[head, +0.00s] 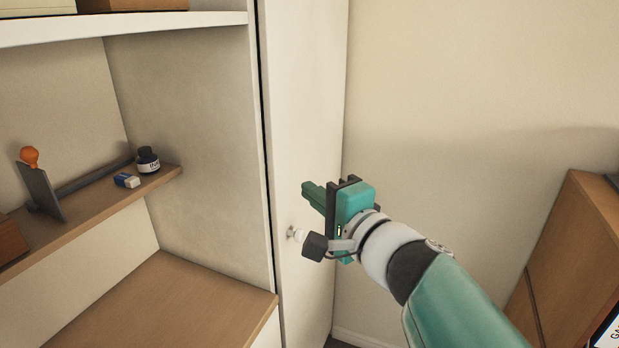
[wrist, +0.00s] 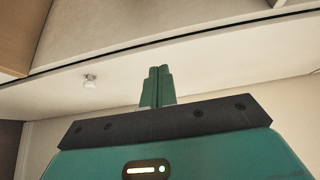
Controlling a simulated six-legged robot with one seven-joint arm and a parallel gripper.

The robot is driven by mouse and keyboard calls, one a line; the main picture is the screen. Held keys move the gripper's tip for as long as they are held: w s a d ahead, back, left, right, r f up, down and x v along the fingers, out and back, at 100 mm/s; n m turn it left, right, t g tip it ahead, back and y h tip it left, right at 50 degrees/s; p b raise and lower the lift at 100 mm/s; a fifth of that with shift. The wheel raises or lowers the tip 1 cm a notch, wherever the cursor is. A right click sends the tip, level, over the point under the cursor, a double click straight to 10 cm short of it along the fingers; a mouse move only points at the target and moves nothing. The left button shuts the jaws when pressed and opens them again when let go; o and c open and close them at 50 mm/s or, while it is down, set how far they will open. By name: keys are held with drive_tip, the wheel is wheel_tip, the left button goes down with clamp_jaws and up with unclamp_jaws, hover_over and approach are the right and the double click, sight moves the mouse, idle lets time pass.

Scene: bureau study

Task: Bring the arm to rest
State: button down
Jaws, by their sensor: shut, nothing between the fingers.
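My gripper (head: 313,195) is raised in front of the narrow white door (head: 308,120) in the head view, right of the bureau's open shelves. Its teal fingers are shut together and hold nothing. In the wrist view the closed fingers (wrist: 158,84) point toward the white door panel (wrist: 210,85). A small round white knob (head: 296,234) on the door shows just left of and below the gripper; it also shows in the wrist view (wrist: 90,81), left of the fingers. The fingers look apart from the knob.
A wooden shelf (head: 95,218) at left carries an ink bottle (head: 147,160), an eraser (head: 126,180) and an orange-knobbed grey object (head: 40,185). A wooden desk surface (head: 190,300) lies below. A wooden cabinet (head: 575,245) stands at right. Bare wall (head: 480,90) lies between door and cabinet.

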drive_tip(key=s+f+n+g+h, duration=0.2)
drive_tip(key=s+f+n+g, duration=0.65)
drive_tip(key=f, duration=0.35)
drive_tip(key=s+d+f+n+g+h, duration=0.1)
drive_tip(key=s+d+f+n+h, duration=0.2)
drive_tip(key=d, duration=0.8)
drive_tip(key=shift+s+d+f+h, duration=0.35)
drive_tip(key=shift+s+f+h, duration=0.85)
drive_tip(key=shift+h, duration=0.9)
drive_tip(key=shift+s+r, duration=0.2)
